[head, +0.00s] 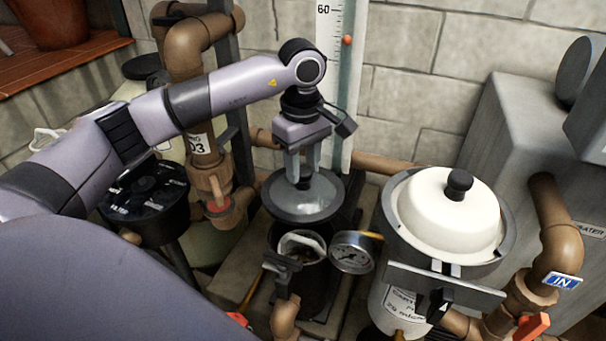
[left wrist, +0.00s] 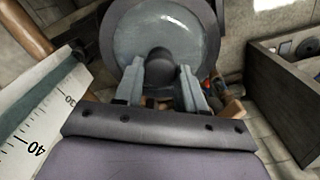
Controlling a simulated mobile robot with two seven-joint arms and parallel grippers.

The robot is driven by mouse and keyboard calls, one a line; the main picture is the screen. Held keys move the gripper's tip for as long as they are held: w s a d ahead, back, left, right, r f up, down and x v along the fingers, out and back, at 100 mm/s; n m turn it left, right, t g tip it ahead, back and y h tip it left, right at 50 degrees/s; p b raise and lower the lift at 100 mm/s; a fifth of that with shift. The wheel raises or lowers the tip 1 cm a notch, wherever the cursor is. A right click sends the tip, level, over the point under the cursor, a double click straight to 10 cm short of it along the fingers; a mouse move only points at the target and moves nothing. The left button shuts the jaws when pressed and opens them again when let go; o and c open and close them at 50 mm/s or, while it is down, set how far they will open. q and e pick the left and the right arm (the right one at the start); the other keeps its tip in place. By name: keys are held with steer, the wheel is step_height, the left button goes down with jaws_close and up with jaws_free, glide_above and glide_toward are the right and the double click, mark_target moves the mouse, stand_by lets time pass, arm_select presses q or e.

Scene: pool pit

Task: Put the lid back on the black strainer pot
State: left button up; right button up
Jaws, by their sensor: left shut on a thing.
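My left gripper (head: 304,178) is shut on the dark knob of a round, clear lid (head: 325,200) with a dark grey rim. The lid also shows in the left wrist view (left wrist: 205,40), with the left fingers (left wrist: 160,75) on either side of its knob. The black strainer pot (head: 318,285) stands below the lid in the head view. Its top is open, with a whitish basket or liner (head: 302,243) inside. The lid is apart from the pot, above and slightly behind its opening; the exact gap is hard to tell. My right gripper is not in view.
A pressure gauge (head: 352,252) sits right beside the pot. A filter housing with a white domed top (head: 450,215) stands further right. Brown pipes (head: 198,45) and a black valve head (head: 145,200) are at left. An upright measuring scale (head: 338,90) rises behind.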

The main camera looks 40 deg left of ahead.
mark_target(302, 182)
arm_select(q)
steer(key=f, duration=0.1)
steer(key=f+b, duration=0.1)
steer(key=f, duration=0.2)
steer(key=shift+s+d+f, duration=0.15)
steer(key=shift+s+f, duration=0.15)
steer(key=shift+s, duration=0.1)
steer(key=shift+f, duration=0.3)
steer(key=shift+f+b, duration=2.25)
steer(key=shift+f, duration=0.9)
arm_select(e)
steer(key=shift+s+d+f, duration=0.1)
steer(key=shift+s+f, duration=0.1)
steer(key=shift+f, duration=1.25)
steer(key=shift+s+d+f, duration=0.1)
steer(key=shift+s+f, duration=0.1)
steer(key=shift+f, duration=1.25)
arm_select(q)
steer(key=shift+f+b, duration=0.3)
steer(key=shift+b, duration=0.4)
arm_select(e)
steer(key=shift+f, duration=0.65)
arm_select(q)
steer(key=o, duration=1.1)
steer(key=shift+o, duration=0.4)
